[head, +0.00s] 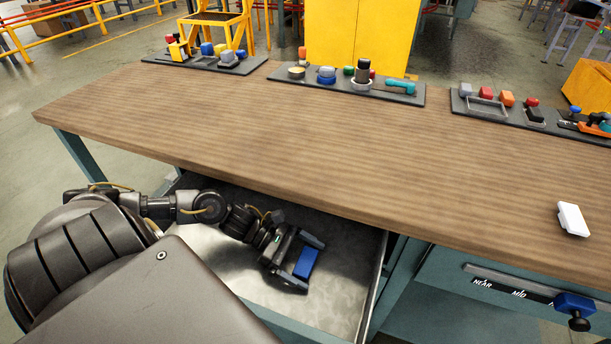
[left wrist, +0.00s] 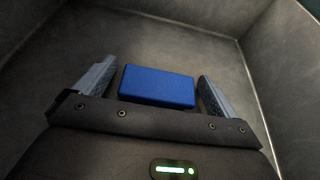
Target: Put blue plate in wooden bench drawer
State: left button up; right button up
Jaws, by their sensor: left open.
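The blue plate (head: 306,262) is a small flat rectangular block inside the open wooden bench drawer (head: 345,290). The left wrist view shows the plate (left wrist: 157,87) over the grey drawer floor; whether it lies flat on it is hard to tell. My left gripper (head: 303,264) reaches down into the drawer and is open. Its two fingers stand on either side of the plate in the left wrist view (left wrist: 158,88), with a gap on each side. The drawer's walls (left wrist: 268,62) rise around it. My right gripper is not in view.
The wooden bench top (head: 290,130) overhangs the drawer's back. Dark trays (head: 345,86) with small parts line its far edge. A white block (head: 572,219) lies at the right. A closed panel with a slider and blue knob (head: 574,305) is right of the drawer. The drawer floor is otherwise bare.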

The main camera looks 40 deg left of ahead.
pick_arm(q)
jog(key=shift+r, duration=0.15)
jog(key=shift+s+a, duration=0.1)
jog(key=shift+a, duration=0.25)
jog(key=v, duration=0.6)
jog(key=shift+s+d, duration=0.1)
jog(key=p+v, duration=0.1)
jog(key=v, duration=0.3)
jog(key=shift+a+r, duration=0.2)
jog(key=shift+a, duration=0.05)
jog(key=shift+s+a+r+p, duration=0.1)
jog(key=shift+a+p, duration=0.25)
jog(key=shift+a, duration=0.05)
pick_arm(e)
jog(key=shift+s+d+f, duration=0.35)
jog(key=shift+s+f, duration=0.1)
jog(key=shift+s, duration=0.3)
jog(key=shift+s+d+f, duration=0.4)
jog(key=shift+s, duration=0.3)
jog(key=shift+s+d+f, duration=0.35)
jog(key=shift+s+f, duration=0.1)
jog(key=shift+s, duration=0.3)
